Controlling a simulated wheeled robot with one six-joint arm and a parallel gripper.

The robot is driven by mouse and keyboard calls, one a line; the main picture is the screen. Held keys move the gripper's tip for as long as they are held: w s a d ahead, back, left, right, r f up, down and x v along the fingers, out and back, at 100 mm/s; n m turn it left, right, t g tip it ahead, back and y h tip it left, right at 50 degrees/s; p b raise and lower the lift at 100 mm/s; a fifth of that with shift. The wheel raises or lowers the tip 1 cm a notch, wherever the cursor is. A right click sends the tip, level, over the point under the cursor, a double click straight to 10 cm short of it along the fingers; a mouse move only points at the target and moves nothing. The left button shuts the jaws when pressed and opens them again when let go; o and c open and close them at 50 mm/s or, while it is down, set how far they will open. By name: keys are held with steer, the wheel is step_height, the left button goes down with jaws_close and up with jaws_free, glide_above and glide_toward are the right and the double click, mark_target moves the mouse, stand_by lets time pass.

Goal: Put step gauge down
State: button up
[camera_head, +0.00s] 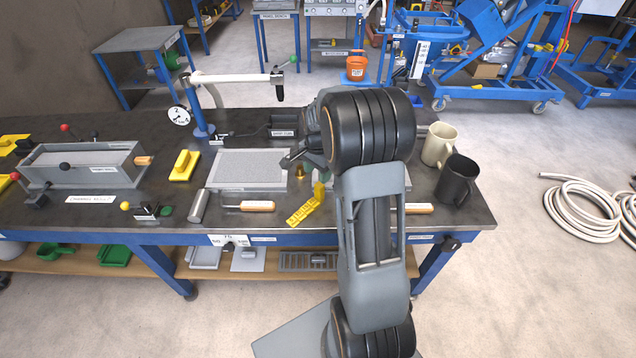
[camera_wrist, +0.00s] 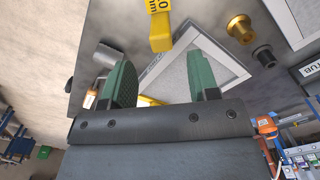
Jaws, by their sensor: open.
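The yellow step gauge (camera_head: 306,208) with dark markings is near the front edge of the workbench, right of a wooden-handled tool. In the wrist view one marked end of the step gauge (camera_wrist: 160,28) shows at the top, beyond my fingertips and apart from them. My gripper (camera_wrist: 163,72) is open, with its two green fingers spread and nothing held between them. In the head view my gripper (camera_head: 291,160) is partly hidden by my arm and sits above the bench behind the gauge.
A framed grey mesh panel (camera_head: 248,169) lies left of my gripper. A brass piece (camera_head: 299,171) stands beside it. A grey cylinder (camera_head: 198,206) and wooden-handled tool (camera_head: 257,206) lie near the front edge. Cream (camera_head: 438,144) and dark (camera_head: 456,180) mugs stand at right.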

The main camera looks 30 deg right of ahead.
steer(key=s+a+r+n+t, duration=0.1)
steer(key=s+a+r+n, duration=0.5)
steer(key=r, duration=0.4)
steer(key=s+a+r+n+t, duration=0.1)
steer(key=s+a+n+t, duration=0.2)
steer(key=s+a+n, duration=0.5)
steer(key=s+n, duration=0.1)
steer(key=s, duration=0.2)
steer(key=shift+s+a+r, duration=0.15)
steer(key=shift+s+a, duration=0.1)
steer(key=shift+s, duration=0.05)
stand_by(0.5)
